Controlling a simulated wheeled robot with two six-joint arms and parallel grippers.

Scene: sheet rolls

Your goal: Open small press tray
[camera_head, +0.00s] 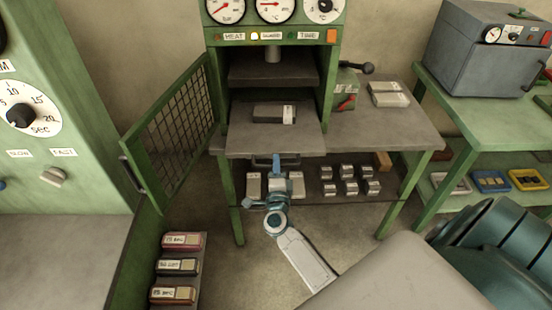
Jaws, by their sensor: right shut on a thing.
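The small green press (272,37) stands at the back centre. Its mesh guard door (172,130) is swung out to the left. The grey press tray (240,142) sticks out of the front of the press, below an upper plate. A dark block with a white label (268,112) lies on the tray. My right gripper (277,161) is at the tray's front edge, shut on the tray handle (292,161). The gripper hides part of the handle. My left gripper is out of view.
Several small metal blocks (347,189) and pale blocks (254,186) sit on the shelf below. Labelled boxes (178,266) stand on the floor rack at lower left. A grey oven (485,52) stands on the right bench.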

